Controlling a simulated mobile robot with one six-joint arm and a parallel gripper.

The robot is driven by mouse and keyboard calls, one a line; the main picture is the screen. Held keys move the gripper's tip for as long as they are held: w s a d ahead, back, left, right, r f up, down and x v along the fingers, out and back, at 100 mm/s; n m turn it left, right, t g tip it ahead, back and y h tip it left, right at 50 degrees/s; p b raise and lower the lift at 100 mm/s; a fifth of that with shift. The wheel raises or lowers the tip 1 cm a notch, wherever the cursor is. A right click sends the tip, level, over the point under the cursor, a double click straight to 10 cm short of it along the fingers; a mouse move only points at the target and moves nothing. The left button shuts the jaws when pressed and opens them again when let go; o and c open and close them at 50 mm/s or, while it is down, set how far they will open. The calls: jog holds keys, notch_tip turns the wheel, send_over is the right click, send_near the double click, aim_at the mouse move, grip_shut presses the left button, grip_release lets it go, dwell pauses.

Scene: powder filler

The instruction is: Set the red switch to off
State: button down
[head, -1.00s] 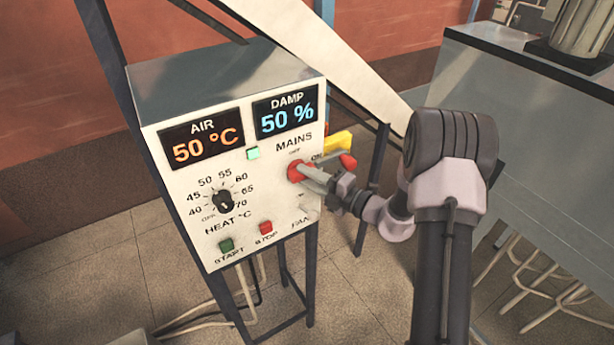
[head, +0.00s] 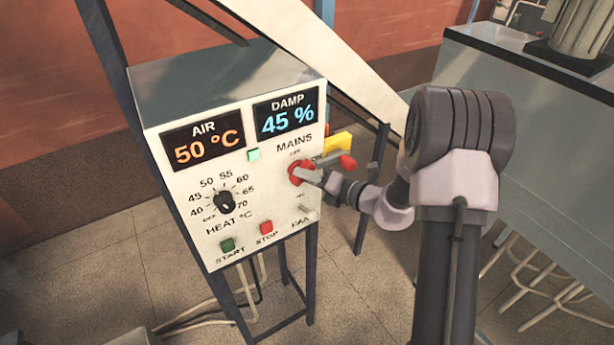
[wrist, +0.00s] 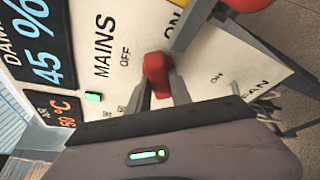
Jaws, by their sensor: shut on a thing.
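The red MAINS switch (head: 299,173) is on the right half of the white panel. It also shows in the wrist view (wrist: 157,72), with OFF printed above it on the panel and ON to its right. Its red grip points roughly toward the ON side; its exact angle is hard to tell. My gripper (head: 318,179) reaches in from the right and is shut on the red switch. In the wrist view its grey fingers (wrist: 158,90) lie on both sides of the red grip. The fingers partly hide the switch in the head view.
A yellow part (head: 338,143) and a red-ended grey bar (head: 347,162) stand close to the right of the switch. The FAN toggle (head: 308,211) is just below. A heat dial (head: 224,202), green START (head: 227,245) and red STOP (head: 266,227) buttons are to the left.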

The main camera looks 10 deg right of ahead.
jog(key=n+h+b, duration=0.1)
jog(key=n+b, duration=0.1)
jog(key=b, duration=0.1)
jog(key=n+h+b, duration=0.2)
jog(key=n+b, duration=0.1)
jog(key=b, duration=0.1)
jog(key=n+h+b, duration=0.2)
jog(key=b, duration=0.1)
jog(key=shift+a+n+t+b, duration=0.25)
jog(key=shift+n+t+b, duration=0.05)
jog(key=shift+b, duration=0.05)
jog(key=shift+s+r, duration=0.1)
dwell(0.4)
jog(key=c, duration=1.2)
grip_release()
jog(key=shift+o, duration=0.2)
